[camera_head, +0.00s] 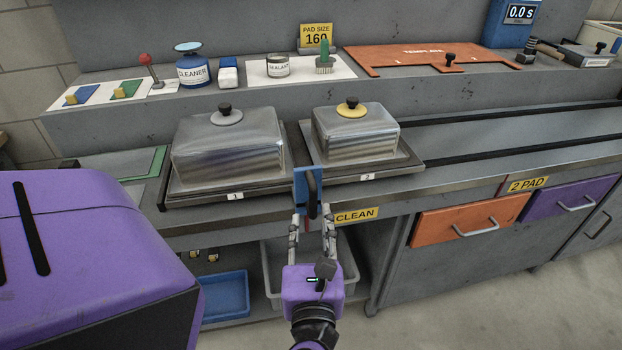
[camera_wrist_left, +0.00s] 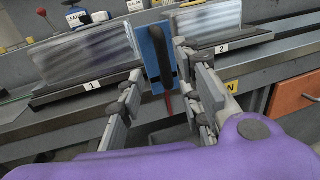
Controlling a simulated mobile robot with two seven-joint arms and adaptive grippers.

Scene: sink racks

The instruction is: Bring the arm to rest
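My left gripper (camera_head: 313,216) comes up from the bottom middle of the head view, with a purple body and grey fingers. Its fingers are spread apart, and nothing is seen pinched between them. The fingertips are close to a blue plate with a black handle (camera_head: 308,190) at the front edge of the counter, between the two trays. In the left wrist view, the fingers (camera_wrist_left: 158,75) stand on either side of the blue plate's handle (camera_wrist_left: 160,60). I cannot tell whether a finger touches the plate. My right gripper is in neither view.
Two metal covers, one with a grey-based knob (camera_head: 228,148) and one yellow-based (camera_head: 355,135), sit on trays marked 1 and 2. An orange drawer (camera_head: 468,225) is at the right. A blue bin (camera_head: 225,296) and a grey bin (camera_head: 268,280) are below. Open floor lies at lower right.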

